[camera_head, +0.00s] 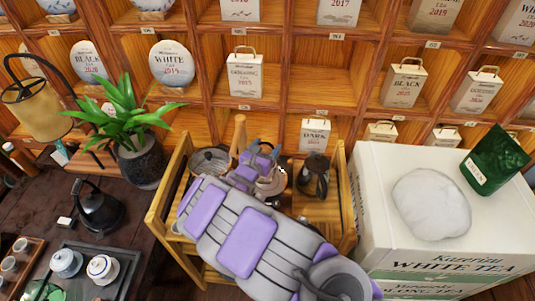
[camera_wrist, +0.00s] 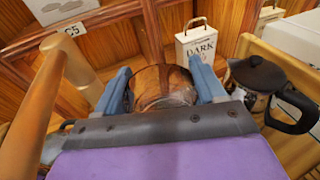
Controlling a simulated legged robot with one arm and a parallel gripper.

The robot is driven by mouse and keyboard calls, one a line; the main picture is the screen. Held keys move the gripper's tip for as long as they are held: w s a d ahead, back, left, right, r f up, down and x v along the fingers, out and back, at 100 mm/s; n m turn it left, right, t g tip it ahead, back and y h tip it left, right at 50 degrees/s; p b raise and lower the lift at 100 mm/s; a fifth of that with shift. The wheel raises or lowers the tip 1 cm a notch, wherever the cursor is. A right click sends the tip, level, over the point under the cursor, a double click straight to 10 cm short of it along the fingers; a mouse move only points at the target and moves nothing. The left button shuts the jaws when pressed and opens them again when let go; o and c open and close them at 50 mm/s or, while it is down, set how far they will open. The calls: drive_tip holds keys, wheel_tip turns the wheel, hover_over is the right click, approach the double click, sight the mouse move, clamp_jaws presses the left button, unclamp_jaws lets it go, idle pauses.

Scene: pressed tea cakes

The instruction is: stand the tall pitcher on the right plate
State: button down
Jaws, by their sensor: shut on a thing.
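My gripper (camera_head: 262,152) reaches over a wooden stand in the head view. In the wrist view, my gripper (camera_wrist: 164,78) has its two blue fingers shut on a round, glassy brownish vessel, which I take to be the tall pitcher (camera_wrist: 163,88). Only its upper part shows; its base is hidden behind my wrist. In the head view my gripper and arm mostly cover it. A pale round surface (camera_head: 272,186) shows partly beneath my gripper; I cannot tell whether it is a plate. The right plate cannot be made out clearly in either view.
A dark lidded glass pot (camera_head: 315,175) stands on the right of the wooden stand (camera_head: 160,205); a grey lidded pot (camera_head: 209,160) is on the left. A large white box (camera_head: 375,190) stands right, shelves behind.

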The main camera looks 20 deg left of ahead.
sight(270, 152)
drive_tip(key=shift+w, duration=0.55)
drive_tip(key=f, duration=0.1)
drive_tip(key=d+f+b, duration=0.1)
drive_tip(key=shift+d+f, duration=0.1)
drive_tip(key=shift+f, duration=0.6)
drive_tip(key=shift+a, duration=0.4)
drive_tip(key=shift+c, duration=2.4)
unclamp_jaws()
drive_tip(key=shift+a, duration=0.1)
drive_tip(key=o, duration=0.3)
drive_tip(key=shift+o, duration=0.4)
drive_tip(key=shift+d, duration=0.4)
drive_tip(key=shift+s, duration=0.1)
